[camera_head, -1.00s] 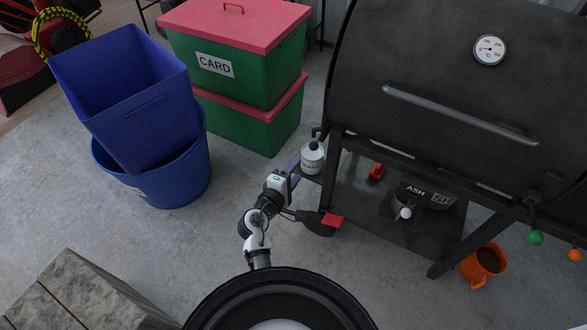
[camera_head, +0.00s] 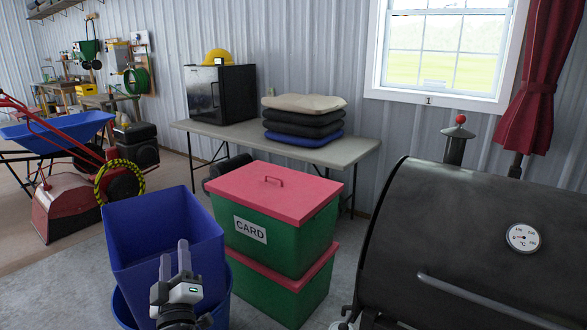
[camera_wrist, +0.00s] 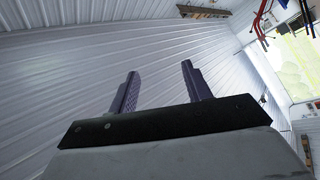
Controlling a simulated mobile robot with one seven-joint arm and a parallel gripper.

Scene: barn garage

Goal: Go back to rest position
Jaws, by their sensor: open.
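My gripper (camera_head: 175,262) is raised in front of the blue bin (camera_head: 160,232) in the head view, its fingers pointing up. In the wrist view my gripper (camera_wrist: 158,85) shows two fingers well apart with nothing between them. My gripper touches no object that I can see.
Green CARD boxes (camera_head: 272,250) with red lids are stacked right of the bin. A black smoker grill (camera_head: 470,240) stands at the right. A table (camera_head: 335,150) with cushions (camera_head: 303,118) is behind. A wheelbarrow (camera_head: 60,130) and red machine (camera_head: 70,208) are at left.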

